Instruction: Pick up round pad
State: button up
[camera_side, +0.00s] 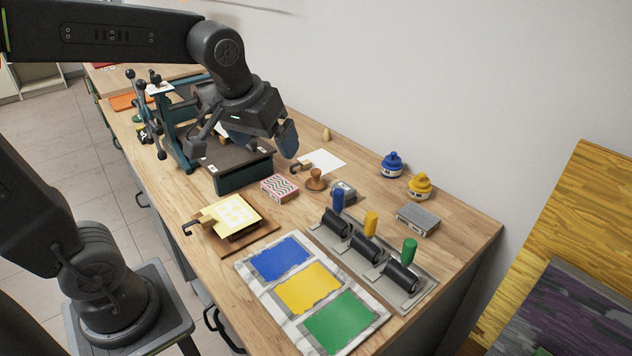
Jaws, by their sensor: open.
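The round pad (316,182) is a small brown disc with a knob-like grip on top. It sits upright on the wooden bench near the middle of the picture, just in front of a white sheet of paper. My gripper (246,143) is open and points down over the dark press bed, up and left of the pad. It is apart from the pad, and nothing shows between its fingers. The pad is in plain view.
Rollers (366,249), ink slabs (310,289), blue jar (392,166) and yellow jar (419,187) occupy the right side.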

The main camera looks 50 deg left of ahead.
jog(key=w+a+f+n, duration=0.1)
jog(key=w+a+n, duration=0.2)
jog(key=w, duration=0.4)
jog(key=n+g+y, duration=0.2)
jog(key=n+g, duration=0.1)
jog(key=n, duration=0.3)
send_near(316, 170)
jog(key=x, duration=0.6)
jog(key=shift+f, duration=0.2)
jog(key=shift+x, duration=3.05)
jog(key=c, duration=1.1)
jog(key=shift+r, duration=0.15)
notch_tip(316, 170, up, 10)
jog(key=shift+f, duration=0.1)
